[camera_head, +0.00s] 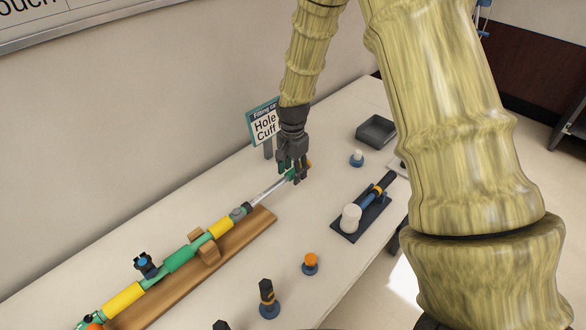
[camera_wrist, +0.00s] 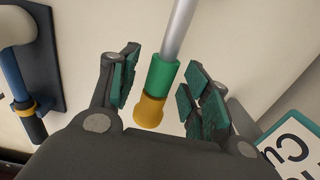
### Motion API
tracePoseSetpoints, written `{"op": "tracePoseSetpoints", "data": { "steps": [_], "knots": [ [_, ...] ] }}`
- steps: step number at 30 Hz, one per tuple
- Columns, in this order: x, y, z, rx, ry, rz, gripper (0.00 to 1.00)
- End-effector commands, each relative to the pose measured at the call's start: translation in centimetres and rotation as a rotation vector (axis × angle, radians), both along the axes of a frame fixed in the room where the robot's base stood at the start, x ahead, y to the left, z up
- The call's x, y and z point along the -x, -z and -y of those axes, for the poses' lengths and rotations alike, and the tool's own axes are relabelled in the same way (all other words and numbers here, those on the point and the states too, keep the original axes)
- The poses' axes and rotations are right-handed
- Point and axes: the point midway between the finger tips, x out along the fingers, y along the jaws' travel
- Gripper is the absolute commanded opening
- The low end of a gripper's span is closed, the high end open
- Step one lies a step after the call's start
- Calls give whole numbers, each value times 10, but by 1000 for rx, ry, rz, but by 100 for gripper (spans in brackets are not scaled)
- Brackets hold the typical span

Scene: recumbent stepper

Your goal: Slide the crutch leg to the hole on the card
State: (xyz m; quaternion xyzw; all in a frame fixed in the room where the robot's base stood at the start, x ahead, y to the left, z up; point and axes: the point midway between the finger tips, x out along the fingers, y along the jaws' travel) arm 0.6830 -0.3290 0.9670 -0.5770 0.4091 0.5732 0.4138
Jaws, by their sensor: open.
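The crutch lies along a wooden cradle (camera_head: 232,236) on the table, with green and yellow sections on its body (camera_head: 182,258). Its silver leg (camera_head: 268,192) sticks out at the far end toward my gripper (camera_head: 297,176). In the wrist view the silver leg (camera_wrist: 181,32) ends in a green collar (camera_wrist: 162,74) and a yellow tip (camera_wrist: 149,111). My gripper (camera_wrist: 163,88) is open, with one finger on each side of the collar and visible gaps to both.
A dark tray (camera_head: 376,131) is at the table's far end. A blue-based white knob (camera_head: 357,158), a dark board with a white-ended handle (camera_head: 350,218), an orange knob (camera_head: 310,261) and a black post (camera_head: 267,296) stand on the right. The wall runs along the left.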

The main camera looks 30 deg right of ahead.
Motion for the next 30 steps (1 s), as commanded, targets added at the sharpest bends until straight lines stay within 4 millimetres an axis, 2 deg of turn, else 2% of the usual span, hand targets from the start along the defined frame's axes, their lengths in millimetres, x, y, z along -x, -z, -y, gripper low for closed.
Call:
{"op": "tracePoseSetpoints", "data": {
  "steps": [12, 20, 26, 30],
  "knots": [
    [0, 5, 0, 0, 0, 0, 48],
    [0, 5, 1, 0, 0, 0, 0],
    [-1, 5, 4, 0, 1, 1, 0],
    [-10, 4, 28, 0, 3, 2, 0]
  ]
}}
